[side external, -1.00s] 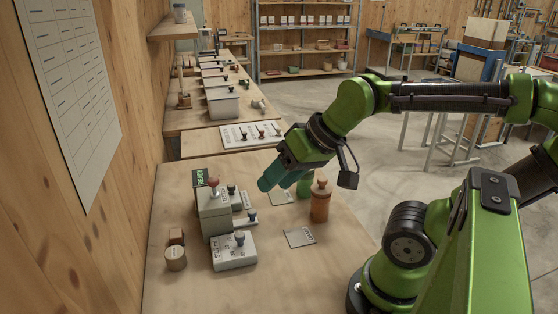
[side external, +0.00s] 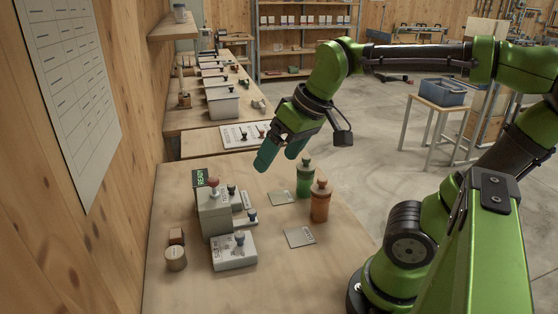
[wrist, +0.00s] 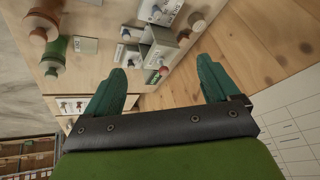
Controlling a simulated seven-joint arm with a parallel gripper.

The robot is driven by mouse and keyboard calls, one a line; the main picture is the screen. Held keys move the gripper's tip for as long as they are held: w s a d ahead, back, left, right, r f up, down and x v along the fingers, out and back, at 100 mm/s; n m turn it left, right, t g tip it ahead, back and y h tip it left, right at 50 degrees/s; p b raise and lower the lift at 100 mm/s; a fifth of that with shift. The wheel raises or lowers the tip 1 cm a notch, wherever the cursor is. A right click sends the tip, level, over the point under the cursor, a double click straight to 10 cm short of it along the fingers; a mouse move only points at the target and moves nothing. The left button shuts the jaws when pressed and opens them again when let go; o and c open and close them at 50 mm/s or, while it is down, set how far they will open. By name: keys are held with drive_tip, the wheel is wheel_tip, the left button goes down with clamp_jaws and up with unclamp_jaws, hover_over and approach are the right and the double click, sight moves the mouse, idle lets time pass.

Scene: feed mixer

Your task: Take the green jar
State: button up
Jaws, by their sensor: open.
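The green jar (side external: 305,178) stands upright on the near table, just behind and left of the orange-brown jar (side external: 320,201) in the side view. Both have rounded stoppers. My gripper (side external: 279,158) is open and empty, above the table and to the left of the green jar, apart from it. In the wrist view, my two teal fingers (wrist: 158,88) are spread wide with nothing between them. The green jar (wrist: 54,55) shows there at the upper left, outside the fingers, beside the orange-brown jar (wrist: 42,20).
A grey box device (side external: 214,215) with levers and a "READY" sign stands left on the table (side external: 190,288). A white lever unit (side external: 234,252), small wooden pieces (side external: 176,258) and flat cards (side external: 299,237) lie near. The wooden wall (side external: 100,240) bounds the left.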

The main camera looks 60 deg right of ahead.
drive_tip(key=w+d+f+n+g+h, duration=0.2)
drive_tip(key=d+f+n+g, duration=0.15)
drive_tip(key=d, duration=0.25)
drive_tip(key=w+d+f+n+g+h, duration=0.1)
drive_tip(key=d+f+n+g+h, duration=0.1)
drive_tip(key=d+f, duration=0.3)
wheel_tip(320, 180, up, 11)
drive_tip(key=n+g+h, duration=0.8)
drive_tip(key=n+h, duration=0.2)
drive_tip(key=h, duration=0.4)
hover_over(299, 177)
drive_tip(key=d, duration=0.1)
drive_tip(key=shift+t, duration=0.35)
drive_tip(key=f, duration=2.4)
drive_tip(key=shift+s+d+f, duration=0.3)
drive_tip(key=shift+f, duration=0.1)
drive_tip(key=shift+x, duration=1.15)
drive_tip(key=shift+s+d+r, duration=0.1)
drive_tip(key=shift+d+r, duration=0.1)
drive_tip(key=shift+c, duration=0.5)
